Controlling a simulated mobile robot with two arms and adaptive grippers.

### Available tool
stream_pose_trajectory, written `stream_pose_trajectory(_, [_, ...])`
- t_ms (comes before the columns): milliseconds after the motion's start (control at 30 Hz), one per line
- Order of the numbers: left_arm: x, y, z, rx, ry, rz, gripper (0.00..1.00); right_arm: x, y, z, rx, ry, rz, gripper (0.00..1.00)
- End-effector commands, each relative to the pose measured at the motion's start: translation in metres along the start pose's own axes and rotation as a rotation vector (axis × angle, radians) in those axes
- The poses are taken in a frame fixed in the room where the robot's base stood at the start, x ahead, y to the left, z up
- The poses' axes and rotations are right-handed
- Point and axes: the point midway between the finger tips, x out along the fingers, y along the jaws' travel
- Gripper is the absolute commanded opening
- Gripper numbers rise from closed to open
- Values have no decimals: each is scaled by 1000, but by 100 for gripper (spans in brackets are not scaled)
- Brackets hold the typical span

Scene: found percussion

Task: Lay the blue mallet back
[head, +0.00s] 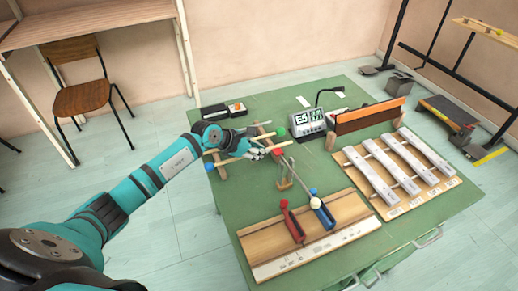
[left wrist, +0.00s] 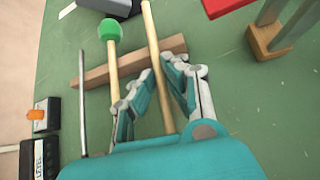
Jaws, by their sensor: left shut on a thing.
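My left gripper (head: 262,151) is low over the rack at the table's far left. In the left wrist view its fingers (left wrist: 152,88) are shut on a pale wooden mallet shaft (left wrist: 156,50). I cannot tell whether the held shaft touches the bar. My right gripper is not in view.
A metal rod (left wrist: 82,100) lies left of the green mallet.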

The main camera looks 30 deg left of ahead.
Motion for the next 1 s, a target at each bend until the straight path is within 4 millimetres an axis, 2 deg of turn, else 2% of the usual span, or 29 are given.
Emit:
stream_pose_trajectory(900, [4, -1, -4, 0, 0, 0, 0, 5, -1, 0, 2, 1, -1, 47])
stream_pose_trajectory(933, [4, -1, -4, 0, 0, 0, 13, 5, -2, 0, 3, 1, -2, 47])
stream_pose_trajectory(1000, [4, -1, -4, 0, 0, 0, 22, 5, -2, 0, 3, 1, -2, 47])
